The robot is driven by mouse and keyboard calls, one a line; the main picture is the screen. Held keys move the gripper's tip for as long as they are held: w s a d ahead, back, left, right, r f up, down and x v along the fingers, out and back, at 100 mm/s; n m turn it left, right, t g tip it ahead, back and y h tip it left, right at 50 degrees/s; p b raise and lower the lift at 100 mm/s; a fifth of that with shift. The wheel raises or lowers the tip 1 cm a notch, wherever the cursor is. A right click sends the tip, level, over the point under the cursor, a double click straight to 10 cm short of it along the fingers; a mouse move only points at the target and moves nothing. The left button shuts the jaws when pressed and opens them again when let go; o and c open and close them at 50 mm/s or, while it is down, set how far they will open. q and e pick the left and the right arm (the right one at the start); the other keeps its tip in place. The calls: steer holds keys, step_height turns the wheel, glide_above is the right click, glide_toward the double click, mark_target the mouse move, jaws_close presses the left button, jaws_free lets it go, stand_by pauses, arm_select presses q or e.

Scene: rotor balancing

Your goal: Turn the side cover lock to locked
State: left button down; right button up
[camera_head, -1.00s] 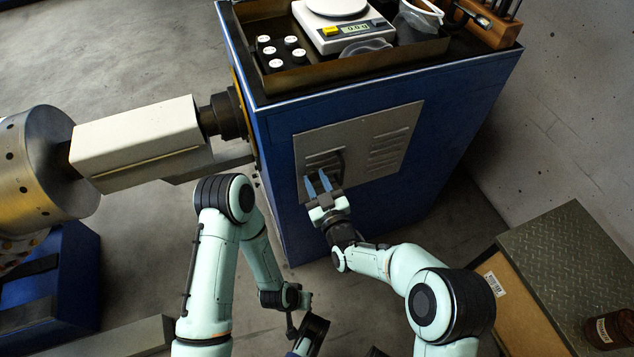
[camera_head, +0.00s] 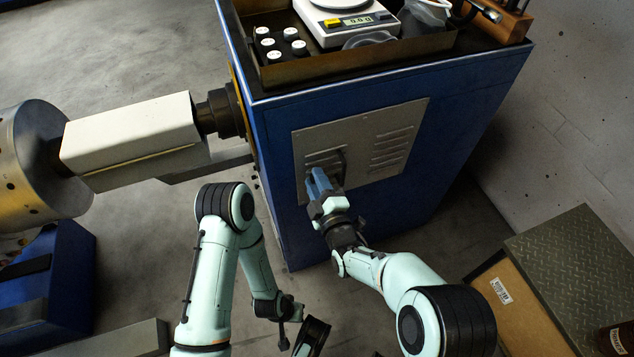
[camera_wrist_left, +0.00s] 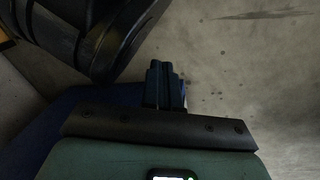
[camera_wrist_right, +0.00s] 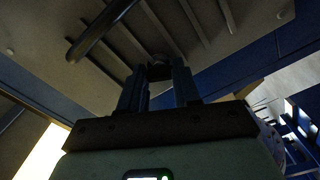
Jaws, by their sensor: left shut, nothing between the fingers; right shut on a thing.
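The side cover (camera_head: 362,125) is a grey louvred panel on the front of the blue cabinet. It fills the upper part of the right wrist view (camera_wrist_right: 205,60). My right gripper (camera_head: 318,176) is at its lower left. It is shut on the side cover lock, a small dark piece (camera_wrist_right: 159,71) between the fingers in the right wrist view. The fingers hide most of the lock, so I cannot tell its setting. My left gripper (camera_wrist_left: 164,72) is shut and empty, pointing at the floor; in the head view it is low, near the bottom edge.
A dark bar handle (camera_wrist_right: 100,30) stands out from the cover close to my right fingers. A tray (camera_head: 350,62) with a scale (camera_head: 345,22) and several white-topped weights sits on the cabinet. A rotor (camera_head: 35,165) is at the left. A box (camera_head: 515,305) stands at the lower right.

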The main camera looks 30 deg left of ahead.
arm_select(q)
steer(key=shift+s+a+f, duration=0.1)
steer(key=shift+s+f, duration=0.35)
steer(key=shift+s, duration=0.1)
arm_select(e)
steer(key=shift+n, duration=2.5)
steer(key=o, duration=1.1)
steer(key=shift+c, duration=0.2)
arm_select(q)
steer(key=shift+t, duration=0.5)
steer(key=w+r, duration=0.1)
steer(key=w+r+p, duration=0.1)
steer(key=w+r, duration=0.1)
steer(key=w, duration=0.1)
steer(key=shift+w+d+r+p, duration=0.1)
steer(key=shift+d+r+p, duration=0.25)
arm_select(e)
steer(key=v, duration=1.3)
steer(key=shift+d, duration=0.15)
steer(key=shift+s, duration=0.1)
